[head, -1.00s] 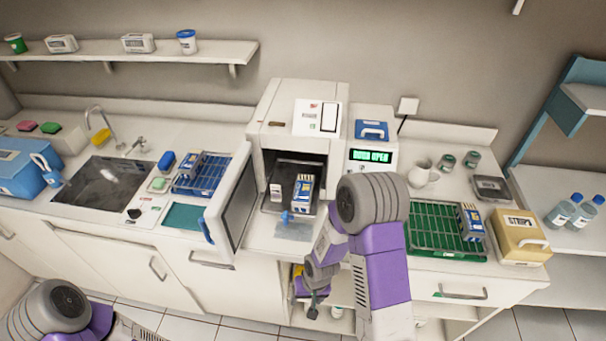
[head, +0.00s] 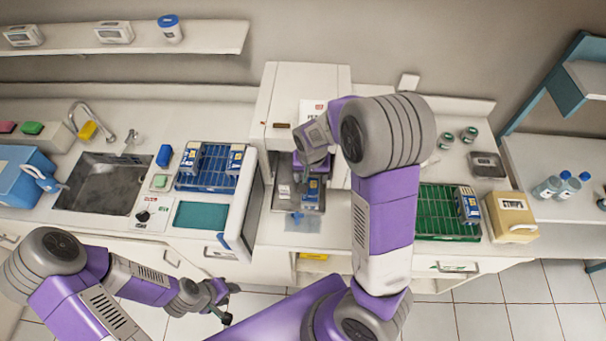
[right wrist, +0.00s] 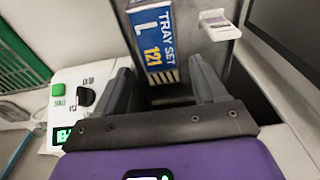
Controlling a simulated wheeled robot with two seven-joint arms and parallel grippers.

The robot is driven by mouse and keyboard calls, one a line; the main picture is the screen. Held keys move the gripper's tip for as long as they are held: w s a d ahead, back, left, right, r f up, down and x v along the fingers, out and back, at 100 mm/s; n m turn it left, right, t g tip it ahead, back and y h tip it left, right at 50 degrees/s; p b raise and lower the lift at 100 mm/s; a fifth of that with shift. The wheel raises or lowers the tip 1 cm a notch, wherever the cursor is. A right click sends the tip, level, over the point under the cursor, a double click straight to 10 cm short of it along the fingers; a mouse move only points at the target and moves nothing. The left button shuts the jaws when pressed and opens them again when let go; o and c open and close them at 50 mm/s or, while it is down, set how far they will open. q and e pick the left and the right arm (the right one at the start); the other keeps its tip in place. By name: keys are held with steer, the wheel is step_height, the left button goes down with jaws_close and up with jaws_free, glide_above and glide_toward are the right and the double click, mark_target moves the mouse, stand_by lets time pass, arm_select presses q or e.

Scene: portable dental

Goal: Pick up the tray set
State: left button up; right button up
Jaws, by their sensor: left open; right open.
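A tray set (right wrist: 158,40) with a blue label reading "TRAY SET L 121" stands in the right wrist view between the two fingers of my right gripper (right wrist: 161,72). The fingers are open, one on each side; I cannot tell whether they touch it. In the head view this tray set (head: 311,206) is at the mouth of the open white sterilizer (head: 283,100), partly hidden under my right gripper (head: 313,175). My left gripper (head: 226,302) is open and empty, low in front of the counter. Other tray sets stand in the blue rack (head: 211,170) and the green rack (head: 436,210).
The sterilizer's open door (head: 246,215) stands out to the left of the opening. A sink (head: 105,183) lies further left. A beige box (head: 511,217) sits right of the green rack. A small white piece (right wrist: 216,24) lies beside the tray set.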

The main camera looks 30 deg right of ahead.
mark_target(311, 185)
steer(key=shift+s+f, duration=0.4)
steer(key=shift+f, duration=0.1)
steer(key=shift+s+d+f, duration=0.1)
steer(key=shift+s+f, duration=0.05)
steer(key=shift+f, duration=0.2)
steer(key=f, duration=0.2)
steer(key=w+f, duration=0.1)
steer(key=f, duration=0.1)
steer(key=shift+w+f, duration=0.1)
steer(key=shift+f, duration=0.35)
arm_select(q)
steer(key=shift+s+r, duration=0.1)
steer(key=shift+s, duration=0.35)
arm_select(e)
steer(key=c, duration=0.9)
steer(key=shift+w+r, duration=0.1)
steer(key=shift+r, duration=0.05)
